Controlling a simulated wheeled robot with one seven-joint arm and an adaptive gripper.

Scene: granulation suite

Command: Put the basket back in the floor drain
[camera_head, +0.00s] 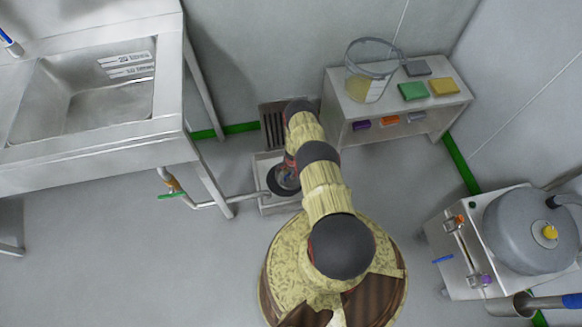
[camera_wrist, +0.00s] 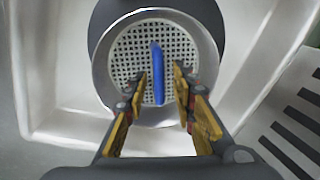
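The basket (camera_wrist: 126,50) is a round metal cup with a perforated bottom and an upright blue handle (camera_wrist: 157,75) across it. In the wrist view it overlaps a dark round opening of the floor drain (camera_wrist: 207,18), which shows above and right of it. I cannot tell how high its rim sits. The square pale drain basin (camera_wrist: 45,75) surrounds both. My gripper (camera_wrist: 159,88) is open over the basket, one finger each side of the handle, with gaps visible. In the head view my arm hides much of the drain basin (camera_head: 262,168).
A slotted grate (camera_head: 272,124) leans against the wall behind the drain; slots also show in the wrist view (camera_wrist: 300,115). A steel sink (camera_head: 110,85) with a pipe (camera_head: 215,203) stands left. A bench (camera_head: 350,128) with a jug (camera_head: 368,75) stands right. A wheeled machine (camera_head: 520,235) is at far right.

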